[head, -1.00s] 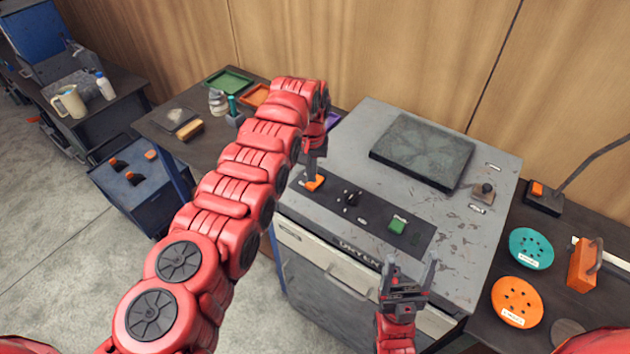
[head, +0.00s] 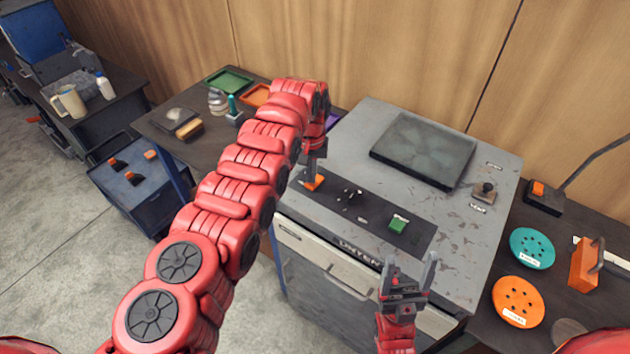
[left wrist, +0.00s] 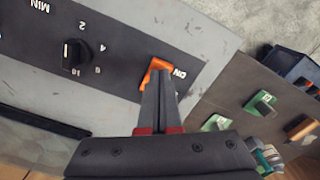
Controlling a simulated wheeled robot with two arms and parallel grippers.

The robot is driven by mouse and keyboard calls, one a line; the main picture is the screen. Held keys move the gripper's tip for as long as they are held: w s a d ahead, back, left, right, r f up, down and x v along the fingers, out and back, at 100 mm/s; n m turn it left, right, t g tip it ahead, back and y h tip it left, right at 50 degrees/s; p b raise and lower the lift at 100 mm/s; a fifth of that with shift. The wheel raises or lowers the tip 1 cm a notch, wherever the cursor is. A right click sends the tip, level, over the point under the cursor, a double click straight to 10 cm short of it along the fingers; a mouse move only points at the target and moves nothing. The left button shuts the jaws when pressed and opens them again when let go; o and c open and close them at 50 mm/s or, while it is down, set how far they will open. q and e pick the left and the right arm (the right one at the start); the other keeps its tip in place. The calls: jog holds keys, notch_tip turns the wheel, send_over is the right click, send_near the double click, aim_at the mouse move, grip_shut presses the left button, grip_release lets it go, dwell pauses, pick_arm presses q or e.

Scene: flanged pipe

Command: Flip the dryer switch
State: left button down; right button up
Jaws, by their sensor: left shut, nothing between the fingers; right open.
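The dryer (head: 450,215) is a grey, worn cabinet with a dark control strip (head: 340,208) along its front top edge. Its orange switch (head: 313,183) sits at the left end of the strip. In the left wrist view the orange switch (left wrist: 155,68) lies beside the "ON" lettering. My left gripper (head: 313,174) is shut and empty, its fingertips at the switch and partly covering it; it also shows in the left wrist view (left wrist: 160,80). I cannot tell whether they touch. My right gripper (head: 408,268) is open and empty in front of the dryer's right front.
A black knob (left wrist: 75,55) and a green button (head: 398,224) share the strip. A dark square plate (head: 423,150) lies on the dryer top. A side table at right holds a teal disc (head: 531,248) and an orange disc (head: 518,301). Trays and tools stand at left.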

pick_arm(q)
jog(key=shift+f+b, duration=0.45)
jog(key=shift+f, duration=0.15)
jog(key=shift+r, duration=0.1)
jog(key=shift+r+p, duration=0.85)
jog(key=shift+r, duration=0.45)
notch_tip(320, 180, up, 2)
jog(key=shift+r, duration=1.15)
